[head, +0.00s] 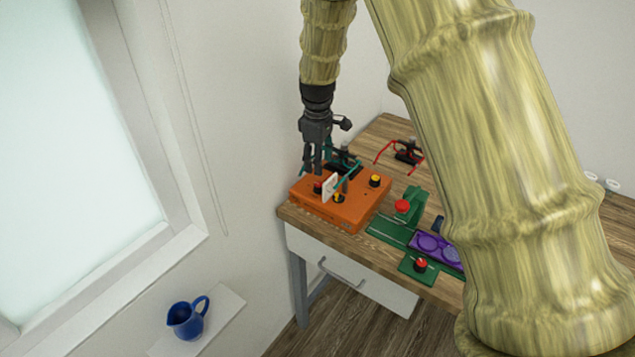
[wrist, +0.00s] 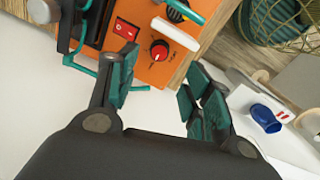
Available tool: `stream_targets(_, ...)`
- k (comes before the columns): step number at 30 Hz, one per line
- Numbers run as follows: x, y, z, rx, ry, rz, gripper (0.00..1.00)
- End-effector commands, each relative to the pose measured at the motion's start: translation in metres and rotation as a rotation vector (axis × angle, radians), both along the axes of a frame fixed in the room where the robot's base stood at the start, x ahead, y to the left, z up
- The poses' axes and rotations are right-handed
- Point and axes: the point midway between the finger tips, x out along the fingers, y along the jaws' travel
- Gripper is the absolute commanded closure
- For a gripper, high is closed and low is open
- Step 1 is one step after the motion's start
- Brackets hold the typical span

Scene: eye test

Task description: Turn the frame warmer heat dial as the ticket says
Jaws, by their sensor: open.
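The frame warmer appears to be the orange box (head: 352,211) at the table's left corner. A red rocker switch (wrist: 126,29) lies left of the dial. A yellow-topped knob (head: 375,181) stands farther back on the box. A white card (head: 329,187), perhaps the ticket, stands upright by the dials; its writing is not readable. My gripper (head: 313,169) is just above the box, open and empty. In the wrist view its fingers (wrist: 162,74) are on either side below the dial, apart from it.
Teal glasses (head: 350,167) are at the box, close to my gripper. Red glasses (head: 400,150) are behind. A green stand (head: 413,203) and a purple tray (head: 430,243) are to the right. The wall is close on the left. A blue jug (head: 187,319) sits lower left.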

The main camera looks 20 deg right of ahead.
Motion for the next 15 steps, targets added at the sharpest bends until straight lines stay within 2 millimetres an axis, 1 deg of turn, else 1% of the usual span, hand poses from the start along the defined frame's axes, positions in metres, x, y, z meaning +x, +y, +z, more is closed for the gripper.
stream_targets(6, 0.000, -0.001, -0.029, 0.000, 0.003, 0.001, 0.50)
stream_targets(15, 0.002, 0.001, -0.067, 0.001, 0.002, 0.002, 0.50)
